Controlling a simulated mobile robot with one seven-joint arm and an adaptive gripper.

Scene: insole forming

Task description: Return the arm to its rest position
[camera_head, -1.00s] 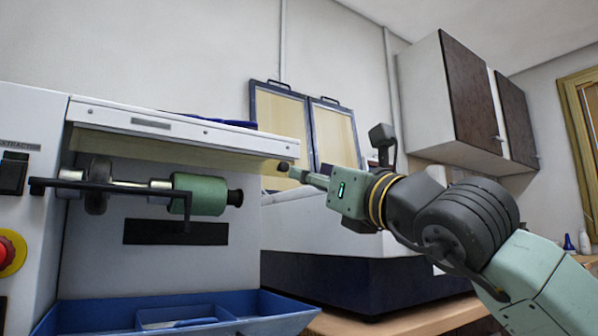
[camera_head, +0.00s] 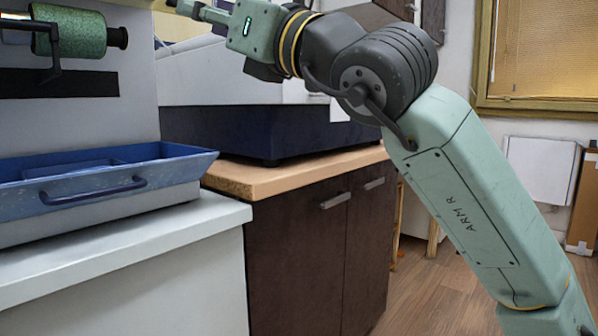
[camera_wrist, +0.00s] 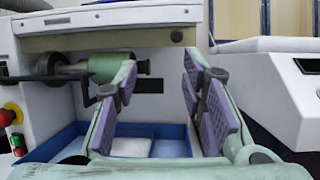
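My arm stretches from the lower right to the top of the head view. My gripper (camera_head: 193,8) is at the top edge there, only partly visible. In the wrist view my gripper (camera_wrist: 160,88) shows two fingers with purple pads, spread well apart with nothing between them. It faces the grinding machine, with the green roller (camera_wrist: 110,66) behind the left finger and the blue tray below. The pads appear clear of the machine.
The blue tray (camera_head: 100,187) sits on a white counter (camera_head: 120,243) at left. A wooden-topped cabinet (camera_head: 300,172) carries a white and dark blue machine (camera_head: 265,130). Open wooden floor (camera_head: 430,290) lies at right. A red stop button (camera_wrist: 13,113) is on the machine's left.

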